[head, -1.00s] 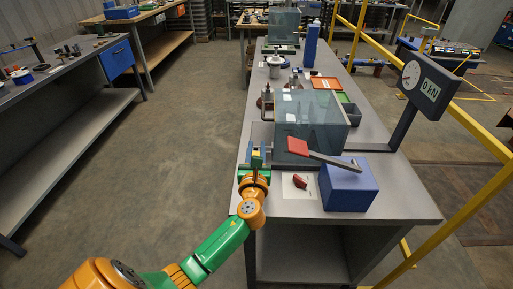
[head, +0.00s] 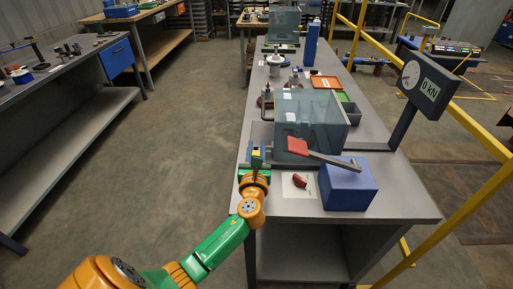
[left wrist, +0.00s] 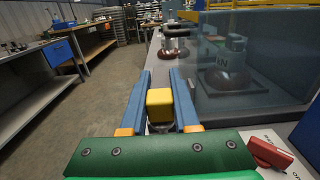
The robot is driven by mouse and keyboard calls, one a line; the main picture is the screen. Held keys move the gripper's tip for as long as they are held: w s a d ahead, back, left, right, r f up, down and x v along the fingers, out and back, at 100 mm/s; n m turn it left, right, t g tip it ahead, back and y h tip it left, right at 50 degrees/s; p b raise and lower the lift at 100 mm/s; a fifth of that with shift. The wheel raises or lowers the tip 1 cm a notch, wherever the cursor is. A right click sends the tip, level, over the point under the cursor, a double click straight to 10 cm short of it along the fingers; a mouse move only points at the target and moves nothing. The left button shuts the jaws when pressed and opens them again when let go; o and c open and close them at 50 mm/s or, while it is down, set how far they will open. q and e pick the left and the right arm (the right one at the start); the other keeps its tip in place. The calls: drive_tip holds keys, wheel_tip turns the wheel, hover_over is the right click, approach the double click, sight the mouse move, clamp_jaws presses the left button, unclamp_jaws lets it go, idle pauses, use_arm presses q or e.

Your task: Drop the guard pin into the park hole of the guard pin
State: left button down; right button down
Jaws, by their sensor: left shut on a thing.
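My left gripper (head: 257,158) is at the left edge of the near bench, beside the clear guard box (head: 308,118). In the left wrist view, its two blue fingers (left wrist: 160,108) are shut on the yellow block-shaped head of the guard pin (left wrist: 159,104). The lower part of the pin is hidden by the gripper. I cannot make out the park hole, and cannot tell whether the pin's tip is in anything. My right gripper is not in view.
A red-handled lever (head: 300,146) reaches over the bench towards a blue box (head: 347,184). A gauge reading 0 kN (head: 422,84) stands at the right. Insulator parts stand behind the guard box. The floor left of the bench is clear.

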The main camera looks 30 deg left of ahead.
use_arm(q)
drive_tip(key=shift+f+b, duration=1.55)
drive_tip(key=shift+f, duration=0.5)
drive_tip(key=c, duration=0.6)
unclamp_jaws()
drive_tip(key=v, duration=0.7)
drive_tip(key=shift+s+d, duration=0.1)
